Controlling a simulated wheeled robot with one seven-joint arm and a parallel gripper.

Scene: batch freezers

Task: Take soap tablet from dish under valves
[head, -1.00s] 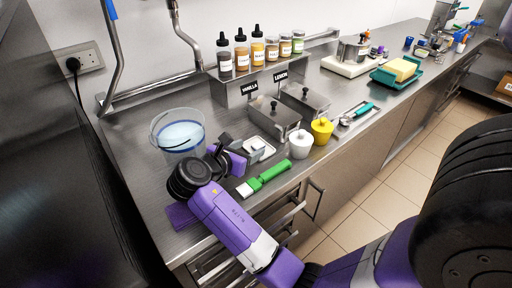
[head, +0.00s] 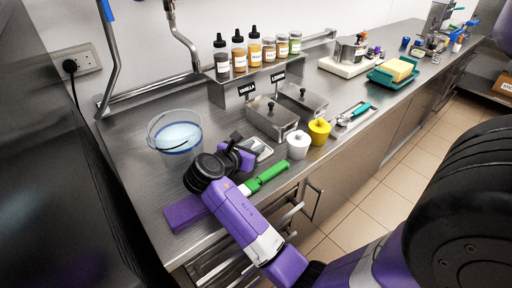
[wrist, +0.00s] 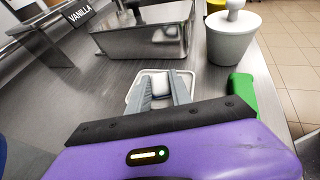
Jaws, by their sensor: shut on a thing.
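The soap tablet is a small white block (wrist: 161,77) between my gripper's grey fingers in the wrist view. It sits in or just over a small pale dish (wrist: 133,97) with a raised rim. In the head view the dish (head: 267,154) lies on the steel counter, partly hidden by my gripper (head: 252,150). My gripper is shut on the tablet, low over the dish. Whether the tablet still touches the dish floor cannot be told.
A green-handled brush (head: 266,175) lies close in front of the dish. A white lidded pot (head: 299,145) and steel lidded bins (head: 271,118) stand near. A clear bucket (head: 175,133) stands at left. A purple cloth (head: 184,213) lies by the front edge.

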